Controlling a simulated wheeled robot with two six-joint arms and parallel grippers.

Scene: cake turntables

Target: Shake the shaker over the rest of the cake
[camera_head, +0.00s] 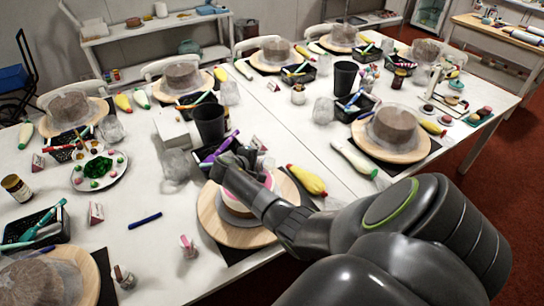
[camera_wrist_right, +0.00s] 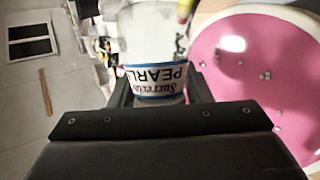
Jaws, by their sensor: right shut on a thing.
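The cake (camera_head: 240,191) stands on a round wooden turntable (camera_head: 214,222) on the white table, partly hidden by my right arm. In the right wrist view the cake (camera_wrist_right: 265,90) has a pink top with a few small pale bits on it and a white edge. My right gripper (camera_head: 238,165) is over the cake in the head view. In the right wrist view my right gripper (camera_wrist_right: 158,95) is shut on the shaker (camera_wrist_right: 152,45), a clear jar with a white label reading "PEARL". The shaker's lettering is upside down in that view. My left gripper is not in view.
A yellow piping bag (camera_head: 307,180) lies right of the turntable. A black cup (camera_head: 209,122) and a clear glass (camera_head: 176,166) stand behind it. A blue marker (camera_head: 145,220) and a small bottle (camera_head: 188,246) are to the left. Other wrapped cakes stand around the table.

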